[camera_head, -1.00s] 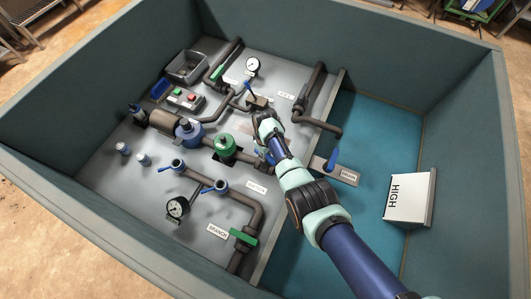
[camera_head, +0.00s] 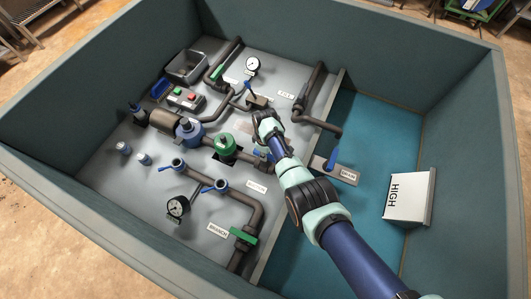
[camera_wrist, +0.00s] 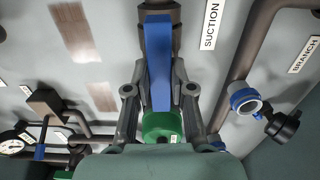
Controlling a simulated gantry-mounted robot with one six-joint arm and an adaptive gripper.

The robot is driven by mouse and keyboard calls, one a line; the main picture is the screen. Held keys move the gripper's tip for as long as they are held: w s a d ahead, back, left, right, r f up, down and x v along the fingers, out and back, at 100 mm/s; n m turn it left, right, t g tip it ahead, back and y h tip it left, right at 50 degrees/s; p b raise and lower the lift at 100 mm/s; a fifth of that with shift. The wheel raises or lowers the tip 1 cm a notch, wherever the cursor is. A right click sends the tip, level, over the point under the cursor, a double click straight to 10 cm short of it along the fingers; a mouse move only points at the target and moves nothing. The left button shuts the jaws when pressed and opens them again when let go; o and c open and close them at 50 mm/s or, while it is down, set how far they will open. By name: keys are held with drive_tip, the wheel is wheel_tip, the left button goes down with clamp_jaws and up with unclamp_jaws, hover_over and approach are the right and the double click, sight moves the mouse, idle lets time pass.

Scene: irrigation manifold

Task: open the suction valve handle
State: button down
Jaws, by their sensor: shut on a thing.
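The suction valve's blue handle (camera_wrist: 158,60) shows in the wrist view as a long blue bar, lined up with the dark pipe beneath it. The white SUCTION label (camera_wrist: 211,24) is to its right. My gripper (camera_wrist: 158,92) is shut on the handle, with one dark finger on each side of it. A green-topped fitting (camera_wrist: 162,125) is just below the handle in the wrist view and partly hidden by my gripper. In the head view, my arm's end covers the place of the grip, and the SUCTION label (camera_head: 257,187) shows to the lower left.
The blue drain handle (camera_head: 332,160) stands at the panel's right edge. A green round fitting (camera_head: 225,145) and a blue one (camera_head: 189,130) stand left of my arm. A gauge (camera_head: 178,207) and branch pipe (camera_head: 262,215) lie in front. High walls surround the panel.

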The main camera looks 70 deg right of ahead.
drive_tip(key=c, duration=1)
unclamp_jaws()
wheel_tip(320, 180, up, 12)
wheel_tip(320, 180, up, 3)
drive_tip(key=p, duration=0.4)
